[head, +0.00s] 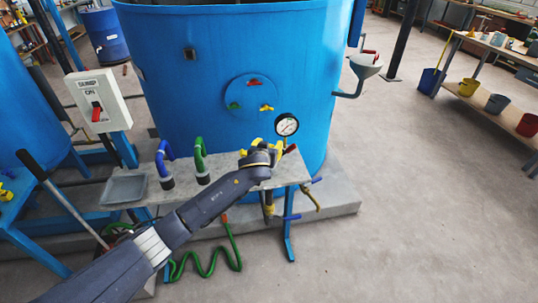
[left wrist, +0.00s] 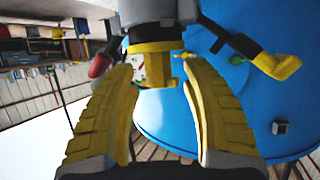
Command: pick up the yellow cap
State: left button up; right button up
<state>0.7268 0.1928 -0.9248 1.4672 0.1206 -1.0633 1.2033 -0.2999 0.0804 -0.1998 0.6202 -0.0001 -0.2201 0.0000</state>
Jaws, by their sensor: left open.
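My left gripper (head: 262,152) is over the right part of the grey bench, in front of the blue tank. In the left wrist view its two yellow fingers (left wrist: 164,112) are spread apart and empty between the tips. A yellow cap-like piece (left wrist: 156,42), a broad ring with a short stem, shows ahead of the fingers, under a dark and pale fitting. The stem lies in line with the gap; I cannot tell how far off it is. In the head view my gripper and wrist hide most of this spot. My right gripper is not in view.
A blue bent pipe (head: 164,160) and a green bent pipe (head: 201,158) stand on the bench (head: 225,188), left of my gripper. A pressure gauge (head: 287,125) is close behind it. A grey tray (head: 126,189) lies at the bench's left end.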

pick_arm(q)
jog(key=shift+c, duration=0.3)
grip_shut()
dwell(0.5)
